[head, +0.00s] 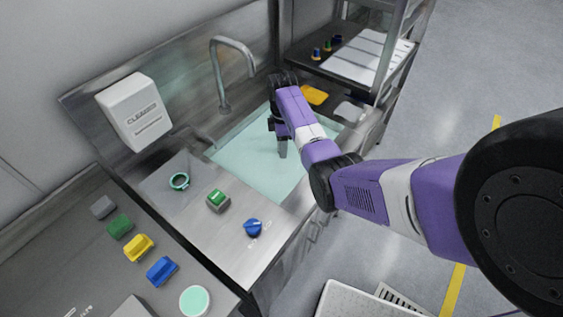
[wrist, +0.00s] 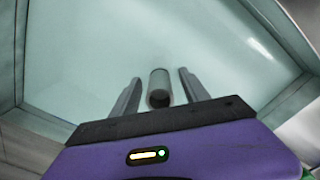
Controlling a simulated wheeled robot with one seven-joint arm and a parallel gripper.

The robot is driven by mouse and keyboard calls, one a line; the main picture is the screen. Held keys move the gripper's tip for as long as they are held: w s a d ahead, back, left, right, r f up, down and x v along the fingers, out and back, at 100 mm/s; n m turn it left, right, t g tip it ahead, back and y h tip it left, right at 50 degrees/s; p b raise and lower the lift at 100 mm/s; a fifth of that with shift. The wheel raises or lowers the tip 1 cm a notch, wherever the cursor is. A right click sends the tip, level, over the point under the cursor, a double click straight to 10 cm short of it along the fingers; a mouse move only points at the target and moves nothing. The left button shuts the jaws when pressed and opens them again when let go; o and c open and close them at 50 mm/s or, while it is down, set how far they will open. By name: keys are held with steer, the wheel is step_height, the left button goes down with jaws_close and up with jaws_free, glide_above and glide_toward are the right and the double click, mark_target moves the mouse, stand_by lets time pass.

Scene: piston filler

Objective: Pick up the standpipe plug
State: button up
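The standpipe plug (wrist: 160,88) is a grey upright cylinder with a dark open top, standing in the water-filled sink basin. In the wrist view it shows between the two fingers of my gripper (wrist: 160,78), with a visible gap on each side. The fingers are apart and hold nothing; how far above or around the plug they are is hard to tell. In the head view my gripper (head: 279,148) points down into the sink (head: 233,151), and my arm hides much of that spot.
A tap (head: 222,72) rises behind the sink. An orange item (head: 314,95) lies at the far edge. A shelf rack stands at the back right.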

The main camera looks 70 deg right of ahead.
steer(key=c, duration=1.1)
steer(key=shift+r, duration=0.1)
stand_by(0.5)
